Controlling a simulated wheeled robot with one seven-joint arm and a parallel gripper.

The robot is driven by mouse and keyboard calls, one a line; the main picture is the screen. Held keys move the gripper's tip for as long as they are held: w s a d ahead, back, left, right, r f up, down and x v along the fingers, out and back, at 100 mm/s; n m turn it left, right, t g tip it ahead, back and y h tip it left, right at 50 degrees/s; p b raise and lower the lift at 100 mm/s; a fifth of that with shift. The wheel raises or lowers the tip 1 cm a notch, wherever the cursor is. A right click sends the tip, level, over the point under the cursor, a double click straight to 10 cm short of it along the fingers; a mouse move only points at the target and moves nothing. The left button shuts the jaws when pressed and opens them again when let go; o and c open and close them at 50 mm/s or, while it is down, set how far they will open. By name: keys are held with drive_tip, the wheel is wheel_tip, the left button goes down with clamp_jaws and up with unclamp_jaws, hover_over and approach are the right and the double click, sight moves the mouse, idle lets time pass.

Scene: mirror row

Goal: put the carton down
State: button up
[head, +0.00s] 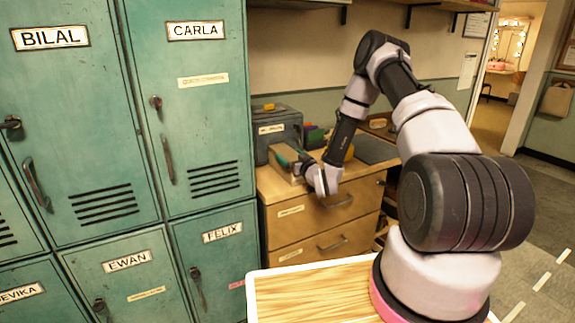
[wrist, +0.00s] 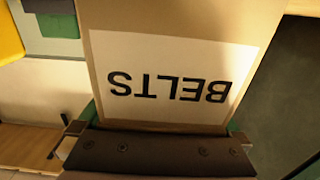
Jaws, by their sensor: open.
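The carton (wrist: 175,25) is a tan box with a white label reading BELTS, upside down in the wrist view. It fills the middle of that view, directly in front of my gripper (wrist: 158,130). My jaws are open, with a finger at either side of the carton's near end; whether they touch it I cannot tell. In the head view my gripper (head: 291,160) is low over the left part of the wooden drawer cabinet's top, and the carton (head: 283,171) shows only partly beside it. The carton appears to rest on that top.
A grey labelled box (head: 277,130) stands behind the carton on the drawer cabinet (head: 318,222). Small coloured items (head: 316,136) are to its right, and a dark flat surface (head: 374,150) lies farther right. Green lockers (head: 200,110) stand close on the left.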

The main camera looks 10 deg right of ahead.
drive_tip(key=c, duration=1.6)
